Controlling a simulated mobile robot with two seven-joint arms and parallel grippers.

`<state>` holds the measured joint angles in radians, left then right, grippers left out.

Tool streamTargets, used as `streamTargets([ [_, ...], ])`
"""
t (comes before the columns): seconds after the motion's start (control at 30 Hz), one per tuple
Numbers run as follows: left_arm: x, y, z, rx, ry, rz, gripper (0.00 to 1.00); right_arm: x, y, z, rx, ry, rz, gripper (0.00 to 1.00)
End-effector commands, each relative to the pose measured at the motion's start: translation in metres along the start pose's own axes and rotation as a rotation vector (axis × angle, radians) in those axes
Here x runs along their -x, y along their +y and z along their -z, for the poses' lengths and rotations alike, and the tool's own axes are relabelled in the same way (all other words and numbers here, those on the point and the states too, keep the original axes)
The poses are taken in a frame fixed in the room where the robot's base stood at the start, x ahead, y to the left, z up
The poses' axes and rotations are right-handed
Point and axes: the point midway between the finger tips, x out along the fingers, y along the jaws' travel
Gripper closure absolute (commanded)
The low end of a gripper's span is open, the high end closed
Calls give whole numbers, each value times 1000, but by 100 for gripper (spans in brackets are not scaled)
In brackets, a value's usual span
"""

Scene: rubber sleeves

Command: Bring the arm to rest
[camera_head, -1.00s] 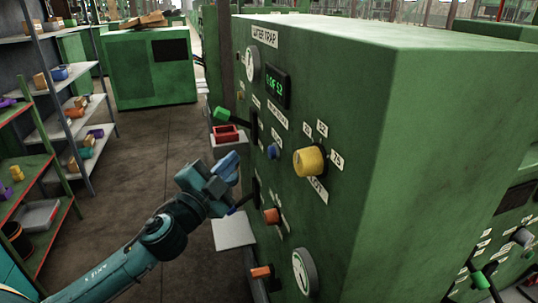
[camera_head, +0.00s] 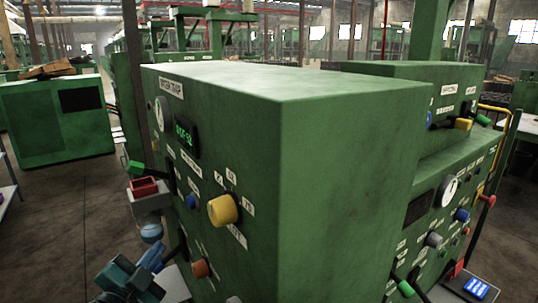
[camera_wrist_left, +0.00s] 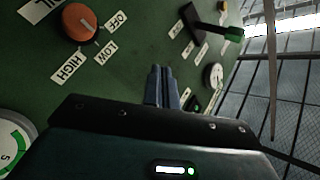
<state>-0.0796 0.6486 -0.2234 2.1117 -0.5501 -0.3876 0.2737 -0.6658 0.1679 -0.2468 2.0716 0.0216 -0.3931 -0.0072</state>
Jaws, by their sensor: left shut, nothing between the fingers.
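My left gripper (camera_head: 152,257) is low in the head view, beside the front of the green machine (camera_head: 340,150). Its blue fingers are shut together with nothing between them. In the left wrist view the closed fingers (camera_wrist_left: 162,88) point toward the green panel, apart from the orange knob (camera_wrist_left: 79,22) marked OFF, LOW and HIGH. I cannot tell the exact gap to the panel. Most of the left arm is below the head view's edge. My right gripper is not in view.
The panel carries a yellow knob (camera_head: 223,209), an orange knob (camera_head: 200,268) and a lit display (camera_head: 185,136). A green-handled lever (camera_wrist_left: 232,33) juts out in the wrist view. Open floor (camera_head: 60,230) lies left.

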Motion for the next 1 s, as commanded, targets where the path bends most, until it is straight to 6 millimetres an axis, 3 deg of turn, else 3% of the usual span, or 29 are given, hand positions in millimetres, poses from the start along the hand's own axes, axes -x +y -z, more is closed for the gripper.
streamTargets([
  [0.03,15,34,-14,91,-61,-62,100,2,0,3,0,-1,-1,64],
  [0.2,81,140,-45,393,-270,-246,100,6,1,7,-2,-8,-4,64],
  [0.3,124,190,-50,554,-383,-326,100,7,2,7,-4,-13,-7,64],
  [0.4,161,226,-49,681,-473,-380,100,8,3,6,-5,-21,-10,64],
  [0.5,185,248,-45,765,-533,-410,100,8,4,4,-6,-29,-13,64],
  [0.6,197,258,-43,806,-561,-423,100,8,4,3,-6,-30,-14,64],
  [1.0,198,259,-43,810,-564,-425,100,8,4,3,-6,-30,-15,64],
])
